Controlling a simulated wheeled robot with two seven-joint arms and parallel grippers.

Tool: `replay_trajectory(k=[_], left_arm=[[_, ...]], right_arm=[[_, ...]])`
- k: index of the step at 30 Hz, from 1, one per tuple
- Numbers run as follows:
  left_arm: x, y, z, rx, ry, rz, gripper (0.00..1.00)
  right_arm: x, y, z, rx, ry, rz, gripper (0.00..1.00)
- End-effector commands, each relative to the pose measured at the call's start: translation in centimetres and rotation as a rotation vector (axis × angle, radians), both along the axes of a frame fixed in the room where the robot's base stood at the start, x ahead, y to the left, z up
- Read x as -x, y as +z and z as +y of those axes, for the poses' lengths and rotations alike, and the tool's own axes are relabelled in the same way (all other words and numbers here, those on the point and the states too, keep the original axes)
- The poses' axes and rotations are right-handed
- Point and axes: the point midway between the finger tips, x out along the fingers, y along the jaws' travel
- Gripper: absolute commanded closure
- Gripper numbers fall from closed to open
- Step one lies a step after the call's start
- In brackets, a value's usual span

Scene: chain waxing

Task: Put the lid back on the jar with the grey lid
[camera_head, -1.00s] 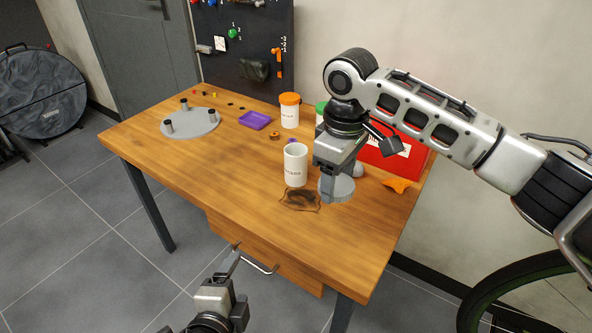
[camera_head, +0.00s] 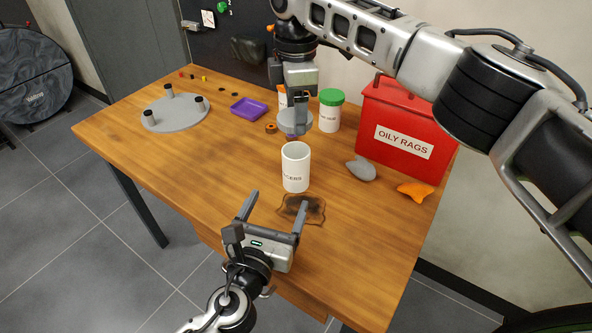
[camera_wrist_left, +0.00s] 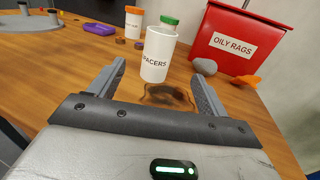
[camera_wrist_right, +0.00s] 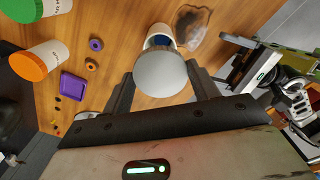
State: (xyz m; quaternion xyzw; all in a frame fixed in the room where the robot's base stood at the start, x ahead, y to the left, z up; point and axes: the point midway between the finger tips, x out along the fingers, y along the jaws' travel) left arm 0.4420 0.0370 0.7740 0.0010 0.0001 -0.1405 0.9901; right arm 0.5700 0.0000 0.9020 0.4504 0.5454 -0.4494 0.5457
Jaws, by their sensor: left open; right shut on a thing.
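The open white jar (camera_head: 295,168), labelled "SPACERS", stands upright on the table; it also shows in the left wrist view (camera_wrist_left: 157,55). My right gripper (camera_head: 299,122) is shut on the round grey lid (camera_head: 287,123) and holds it above the table, behind the jar in the head view. In the right wrist view the lid (camera_wrist_right: 162,73) sits between the fingers and partly hides the jar (camera_wrist_right: 160,36). My left gripper (camera_head: 275,216) is open and empty in front of the jar, its fingers pointing toward it. The jar is not between the fingers.
A dark stain (camera_head: 302,208) lies before the jar. Behind stand a green-lidded jar (camera_head: 330,112) and an orange-lidded jar (camera_wrist_right: 38,62). A red "OILY RAGS" bin (camera_head: 405,130), grey rag (camera_head: 361,169) and orange rag (camera_head: 415,190) lie right. A purple tray (camera_head: 249,107) and grey round stand (camera_head: 175,112) are left.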

Motion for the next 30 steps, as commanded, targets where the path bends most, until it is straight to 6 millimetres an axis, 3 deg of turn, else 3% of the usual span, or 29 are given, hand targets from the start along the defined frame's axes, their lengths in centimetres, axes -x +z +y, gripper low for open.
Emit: replay_trajectory(k=[18,30], left_arm=[[-9.7,0.1,-2.8,0.002,0.001,-0.002,0.23],[-11.3,0.1,-3.2,0.002,0.001,0.000,0.23]], right_arm=[[0.0,0.0,0.0,0.000,-0.001,0.000,0.62],[0.0,0.0,0.0,0.000,-0.001,0.000,0.62]])
